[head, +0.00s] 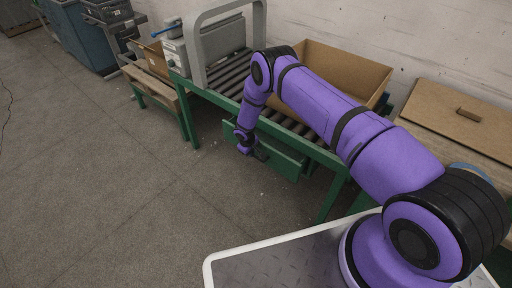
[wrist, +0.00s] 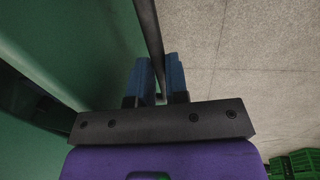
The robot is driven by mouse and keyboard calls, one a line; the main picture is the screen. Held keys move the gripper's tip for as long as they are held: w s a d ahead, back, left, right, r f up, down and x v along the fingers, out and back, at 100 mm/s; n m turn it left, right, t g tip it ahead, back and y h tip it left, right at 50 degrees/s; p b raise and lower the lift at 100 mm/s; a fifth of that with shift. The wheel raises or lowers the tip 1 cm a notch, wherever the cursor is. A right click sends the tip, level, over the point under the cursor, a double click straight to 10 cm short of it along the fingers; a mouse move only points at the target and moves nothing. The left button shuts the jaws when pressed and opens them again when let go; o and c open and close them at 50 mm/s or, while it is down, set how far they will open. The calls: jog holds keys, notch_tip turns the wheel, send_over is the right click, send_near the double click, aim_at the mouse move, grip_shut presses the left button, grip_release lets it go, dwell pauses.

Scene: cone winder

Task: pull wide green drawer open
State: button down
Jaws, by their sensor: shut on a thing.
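The wide green drawer (head: 282,163) is under the roller conveyor in the head view. Its green front (wrist: 85,45) fills the left of the wrist view. A dark bar handle (wrist: 149,35) runs along the front and passes between my fingertips. My gripper (head: 254,153) is at the drawer front, low beside the conveyor. In the wrist view the blue fingers of my gripper (wrist: 158,78) are shut on the handle. How far the drawer stands out is hard to tell, as my arm hides part of it.
The roller conveyor (head: 228,80) carries a large cardboard box (head: 345,78) above the drawer. A green-legged bench (head: 160,88) stands to the left. A brown board (head: 455,115) lies at the right. The floor (head: 110,190) in front is clear. Green crates (wrist: 306,163) show in the wrist view's corner.

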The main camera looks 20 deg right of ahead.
jog(key=s+a, duration=0.7)
jog(key=a, duration=0.3)
jog(key=s+a, duration=0.8)
jog(key=a, duration=0.3)
jog(key=shift+s, duration=0.15)
jog(key=shift+a, duration=0.1)
jog(key=c, duration=1.1)
grip_release()
jog(key=shift+r, duration=0.1)
jog(key=r, duration=0.3)
jog(key=s+a+r, duration=0.1)
jog(key=r, duration=0.6)
jog(key=shift+s+a+r, duration=0.15)
jog(key=shift+a+r, duration=0.05)
jog(key=shift+a, duration=0.15)
